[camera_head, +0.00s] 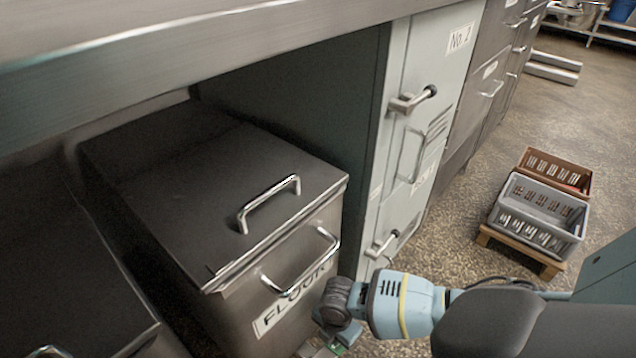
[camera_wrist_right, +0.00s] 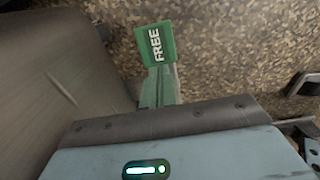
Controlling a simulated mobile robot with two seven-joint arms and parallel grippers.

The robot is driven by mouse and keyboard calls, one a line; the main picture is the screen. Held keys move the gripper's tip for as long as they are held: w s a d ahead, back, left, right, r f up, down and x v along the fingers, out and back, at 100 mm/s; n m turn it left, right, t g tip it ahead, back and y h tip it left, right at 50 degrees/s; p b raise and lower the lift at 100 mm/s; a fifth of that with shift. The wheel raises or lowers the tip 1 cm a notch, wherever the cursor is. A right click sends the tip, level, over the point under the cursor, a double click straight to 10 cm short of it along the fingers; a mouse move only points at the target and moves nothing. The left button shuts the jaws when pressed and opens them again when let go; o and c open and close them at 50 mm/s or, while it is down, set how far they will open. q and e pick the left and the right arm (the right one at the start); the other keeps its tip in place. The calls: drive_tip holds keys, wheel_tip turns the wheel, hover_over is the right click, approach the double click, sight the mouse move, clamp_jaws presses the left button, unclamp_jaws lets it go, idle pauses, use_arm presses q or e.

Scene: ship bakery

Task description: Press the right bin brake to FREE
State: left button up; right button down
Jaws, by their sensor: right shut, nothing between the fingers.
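The right bin is a steel box labelled FLOUR (camera_head: 290,308), with a dark lid and a bar handle, under the counter. The brake pedal is a green plate marked FREE (camera_wrist_right: 155,43) over the speckled floor in the right wrist view. In the head view a small green patch shows at the bin's lower front, mostly hidden by my wrist. My left gripper is not in view.
Another dark-lidded bin (camera_head: 55,270) stands at the left. The steel counter edge (camera_head: 200,50) overhangs the bins. A pale cabinet (camera_head: 425,110) with latches stands right of the flour bin.

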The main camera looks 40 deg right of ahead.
wheel_tip(320, 180, up, 4)
drive_tip(key=p, duration=0.3)
drive_tip(key=shift+s, duration=0.1)
idle(0.6)
